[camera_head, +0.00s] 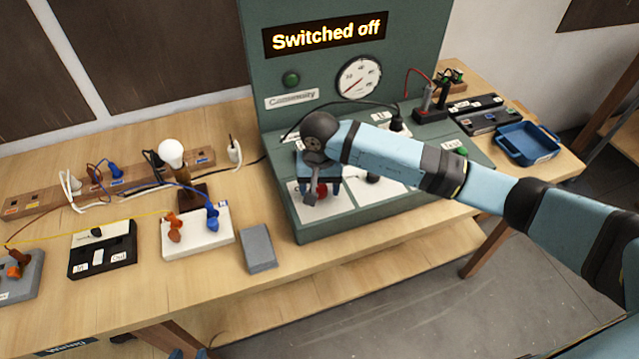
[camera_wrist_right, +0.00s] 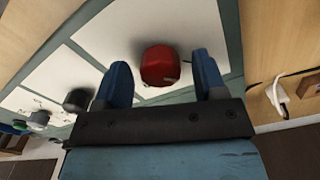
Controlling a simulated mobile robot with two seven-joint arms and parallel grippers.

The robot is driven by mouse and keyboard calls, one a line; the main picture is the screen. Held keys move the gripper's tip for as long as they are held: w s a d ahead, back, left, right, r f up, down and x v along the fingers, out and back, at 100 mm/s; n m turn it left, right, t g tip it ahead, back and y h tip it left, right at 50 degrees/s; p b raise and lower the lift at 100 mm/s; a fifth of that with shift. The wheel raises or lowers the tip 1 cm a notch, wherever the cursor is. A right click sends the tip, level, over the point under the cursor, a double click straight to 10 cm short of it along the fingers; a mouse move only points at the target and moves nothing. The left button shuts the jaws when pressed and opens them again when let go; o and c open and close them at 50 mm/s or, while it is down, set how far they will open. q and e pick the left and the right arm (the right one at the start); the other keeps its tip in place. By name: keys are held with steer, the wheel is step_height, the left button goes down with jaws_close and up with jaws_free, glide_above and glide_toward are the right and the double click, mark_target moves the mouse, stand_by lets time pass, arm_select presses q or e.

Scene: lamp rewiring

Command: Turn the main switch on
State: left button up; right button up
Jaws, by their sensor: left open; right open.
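The green panel (camera_head: 262,75) carries a display (camera_head: 325,34) that reads "Switched off". A red switch knob (camera_head: 322,189) sits on its sloped face, partly hidden by my right gripper (camera_head: 320,185). In the right wrist view the red knob (camera_wrist_right: 160,65) stands between the two blue fingers of my right gripper (camera_wrist_right: 161,72). The fingers are open, with a visible gap on each side of the knob. Two blue fingertips of my left gripper (camera_head: 189,354) show at the bottom edge, apart and empty, away from the panel.
A grey block (camera_head: 258,248), a white socket block (camera_head: 197,232) and a lamp bulb (camera_head: 171,152) stand left of the panel. A blue tray (camera_head: 527,143) lies at the right.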

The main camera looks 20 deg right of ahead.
steer(key=c, duration=0.9)
